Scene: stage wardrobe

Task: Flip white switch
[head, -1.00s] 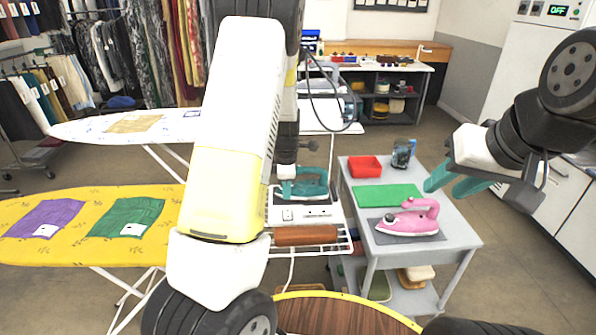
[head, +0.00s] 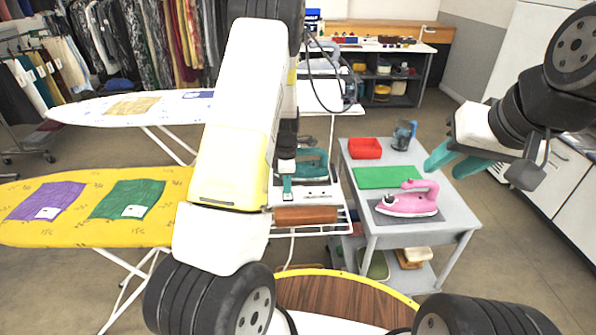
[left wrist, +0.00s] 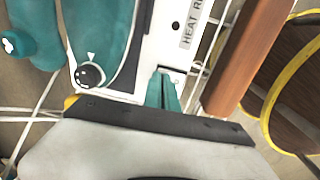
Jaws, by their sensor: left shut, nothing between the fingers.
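The white control panel (head: 318,192) lies in front of the teal iron (head: 312,162), near the middle of the head view. In the left wrist view the panel (left wrist: 186,45) carries a "HEAT R…" label, cut off by the picture edge. My left gripper (head: 287,188) is shut and empty, pointing down at the panel. In the left wrist view its teal fingertips (left wrist: 162,80) are at a small dark-edged opening below the label. They cover most of that spot, so the white switch and its position cannot be made out. My right gripper (head: 447,160) is open and empty above the grey cart's right side.
A brown roll (head: 306,215) lies on the white rack in front of the panel. A yellow ironing board (head: 110,235) stands left.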

